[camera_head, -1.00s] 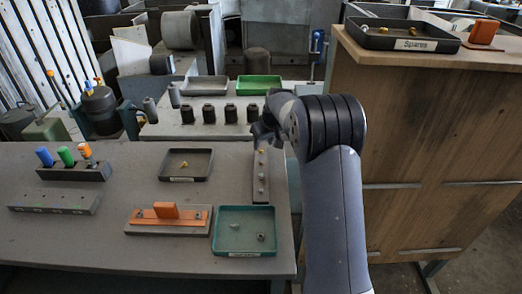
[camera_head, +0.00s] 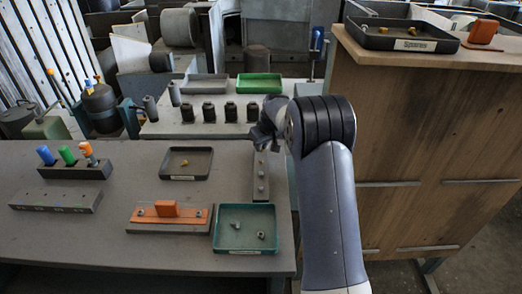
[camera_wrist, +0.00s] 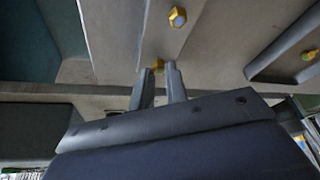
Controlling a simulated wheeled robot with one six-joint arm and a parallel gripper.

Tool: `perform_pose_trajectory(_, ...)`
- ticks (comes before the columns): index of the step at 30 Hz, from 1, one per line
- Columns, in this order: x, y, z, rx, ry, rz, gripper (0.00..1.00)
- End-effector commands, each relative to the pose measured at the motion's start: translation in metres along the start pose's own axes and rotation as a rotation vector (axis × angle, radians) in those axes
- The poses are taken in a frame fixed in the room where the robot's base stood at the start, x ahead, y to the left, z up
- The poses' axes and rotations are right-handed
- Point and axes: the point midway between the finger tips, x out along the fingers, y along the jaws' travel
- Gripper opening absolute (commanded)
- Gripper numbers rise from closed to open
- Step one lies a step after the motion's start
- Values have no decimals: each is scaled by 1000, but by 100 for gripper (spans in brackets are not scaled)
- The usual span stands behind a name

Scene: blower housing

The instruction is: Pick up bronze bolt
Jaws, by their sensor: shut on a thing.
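My gripper (camera_wrist: 160,78) is shut on a small bronze bolt (camera_wrist: 157,65), whose gold-coloured end shows between the fingertips in the wrist view. In the head view my gripper (camera_head: 262,137) is over the far end of a narrow grey bar (camera_head: 260,160), and the held bolt is hidden there. Whether the bolt is clear of the bar I cannot tell. Another gold-coloured fastener with a greyish centre (camera_wrist: 177,16) sits on the bar in the wrist view. Two small fasteners (camera_head: 261,173) stand along the bar's nearer part in the head view.
A black tray (camera_head: 165,168) with small gold pieces lies left of the bar. A green tray (camera_head: 222,240) with small metal parts is in front. An orange-topped fixture (camera_head: 165,210) stands beside it. A wooden cabinet (camera_head: 430,120) rises on the right.

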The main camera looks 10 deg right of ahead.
Motion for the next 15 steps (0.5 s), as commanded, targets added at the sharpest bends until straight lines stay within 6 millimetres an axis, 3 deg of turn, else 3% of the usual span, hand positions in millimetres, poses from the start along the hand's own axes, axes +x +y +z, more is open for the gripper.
perform_pose_trajectory(8,-7,0,-4,0,3,1,4)
perform_pose_trajectory(15,-48,0,-21,-1,6,2,4)
